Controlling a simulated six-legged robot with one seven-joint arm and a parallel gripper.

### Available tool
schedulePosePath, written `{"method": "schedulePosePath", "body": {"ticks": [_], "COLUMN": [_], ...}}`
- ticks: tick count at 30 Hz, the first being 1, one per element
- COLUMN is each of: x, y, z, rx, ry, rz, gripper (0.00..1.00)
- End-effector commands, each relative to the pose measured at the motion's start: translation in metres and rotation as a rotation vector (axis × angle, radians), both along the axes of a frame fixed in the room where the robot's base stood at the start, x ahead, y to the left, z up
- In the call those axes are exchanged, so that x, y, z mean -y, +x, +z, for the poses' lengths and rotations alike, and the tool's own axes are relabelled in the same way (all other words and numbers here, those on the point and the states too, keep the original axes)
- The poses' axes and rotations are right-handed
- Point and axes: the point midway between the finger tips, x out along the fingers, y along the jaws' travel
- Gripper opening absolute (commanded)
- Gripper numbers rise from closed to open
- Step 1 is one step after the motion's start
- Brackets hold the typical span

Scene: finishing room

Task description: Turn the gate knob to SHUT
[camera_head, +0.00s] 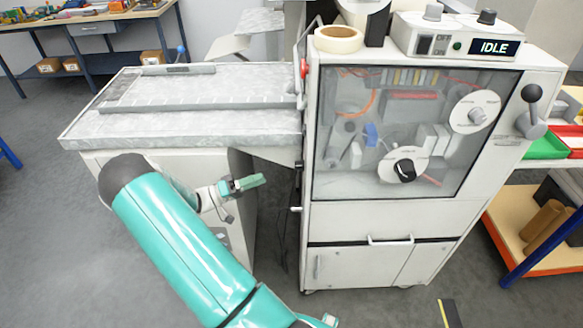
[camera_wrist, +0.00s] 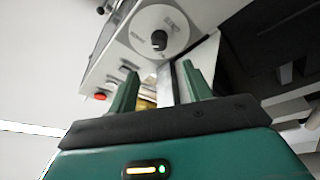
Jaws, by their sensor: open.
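In the wrist view, a round white dial (camera_wrist: 140,22) with a black knob (camera_wrist: 158,40) sits on a pale panel beyond my fingers. Small lettering marks the dial, but I cannot read it or tell the knob's setting. My gripper (camera_wrist: 160,86) is open, with nothing between its green fingers, and is apart from the knob. In the head view my gripper (camera_head: 248,184) is in front of the left cabinet, below the long feed table.
The wrist view also shows a red button (camera_wrist: 100,96) and small switches on the panel. The feed table (camera_head: 200,122) overhangs close above my gripper. The right machine (camera_head: 345,222) stands just to the right, with a display reading IDLE (camera_head: 494,48).

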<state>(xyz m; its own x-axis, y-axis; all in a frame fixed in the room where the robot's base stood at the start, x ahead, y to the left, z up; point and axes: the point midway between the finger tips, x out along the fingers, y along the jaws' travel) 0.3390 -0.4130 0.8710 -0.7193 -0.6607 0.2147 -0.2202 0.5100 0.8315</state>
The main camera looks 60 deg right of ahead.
Motion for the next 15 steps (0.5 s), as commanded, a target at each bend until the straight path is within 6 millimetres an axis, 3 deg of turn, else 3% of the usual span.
{"method": "schedulePosePath", "body": {"ticks": [15], "x": [0.065], "y": [-0.072], "z": [0.021], "rx": [0.002], "ry": [0.002], "rz": [-0.004], "gripper": [0.5]}}
